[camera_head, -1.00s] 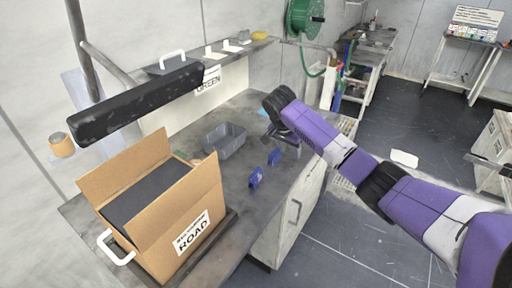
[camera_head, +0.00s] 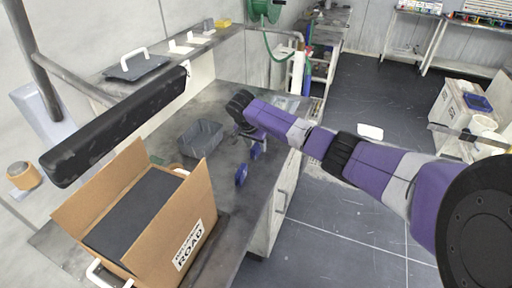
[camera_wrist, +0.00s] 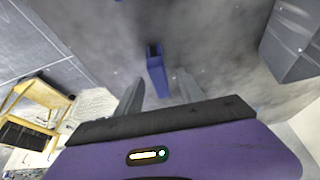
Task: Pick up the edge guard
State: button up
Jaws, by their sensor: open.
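Two small blue pieces lie on the dark bench, and I take the edge guard to be one of them. The farther blue piece (camera_head: 256,152) is just below my gripper (camera_head: 250,138). The nearer blue piece (camera_head: 241,175) lies apart from it, towards the box. In the wrist view, a blue channel-shaped piece (camera_wrist: 156,70) is between and just beyond the fingertips of my gripper (camera_wrist: 160,80). The jaws are open and point down at it, with a gap on both sides.
A grey bin (camera_head: 201,138) stands left of the gripper, and it is at the right in the wrist view (camera_wrist: 288,45). An open cardboard box (camera_head: 195,215) with a dark block fills the near bench. A black padded bar (camera_head: 115,128) hangs above.

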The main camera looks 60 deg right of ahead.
jog(key=shift+d+f, duration=0.25)
jog(key=shift+f, duration=0.4)
grip_shut()
jog(key=shift+r, duration=0.1)
